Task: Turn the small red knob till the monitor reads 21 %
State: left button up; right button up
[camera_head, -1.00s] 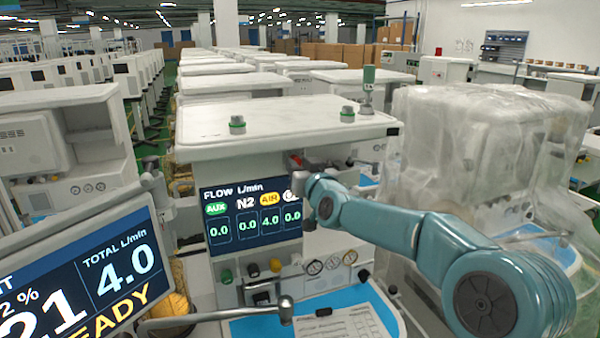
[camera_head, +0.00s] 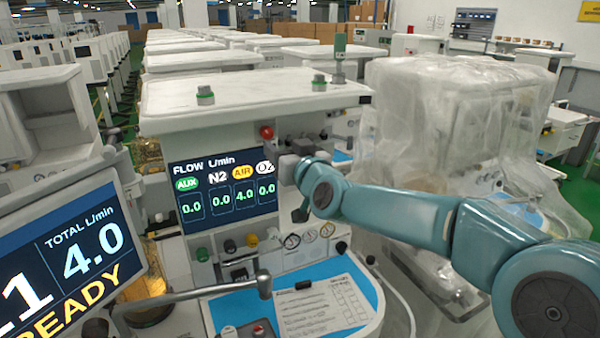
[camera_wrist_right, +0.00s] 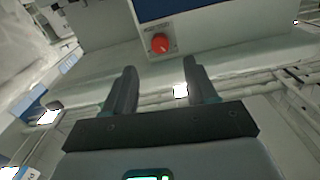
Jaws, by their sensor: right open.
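The small red knob (camera_head: 267,132) sits on the cart front just above the top right corner of the flow screen (camera_head: 222,190). A red knob (camera_wrist_right: 160,43) beneath a small label also shows in the right wrist view, beyond the fingertips. My right gripper (camera_head: 286,168) is beside the screen's right edge, just below and right of the knob. In the wrist view its two fingers (camera_wrist_right: 158,80) are open, with nothing between them. The monitor (camera_head: 75,255) at left is cut by the frame; its large number shows only a final 1, above READY. My left gripper is out of view.
The screen reads AIR 4.0, the others 0.0. Below are gauges (camera_head: 310,236), small knobs and a blue worktop (camera_head: 368,284) with a paper (camera_head: 325,305). A grey bar (camera_head: 200,292) crosses in front. A plastic-wrapped cart (camera_head: 450,125) stands at right.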

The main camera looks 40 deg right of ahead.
jog(key=v, duration=0.8)
jog(key=shift+s+b, duration=0.2)
jog(key=shift+b, duration=0.15)
jog(key=shift+w+a, duration=0.1)
jog(key=shift+f, duration=0.1)
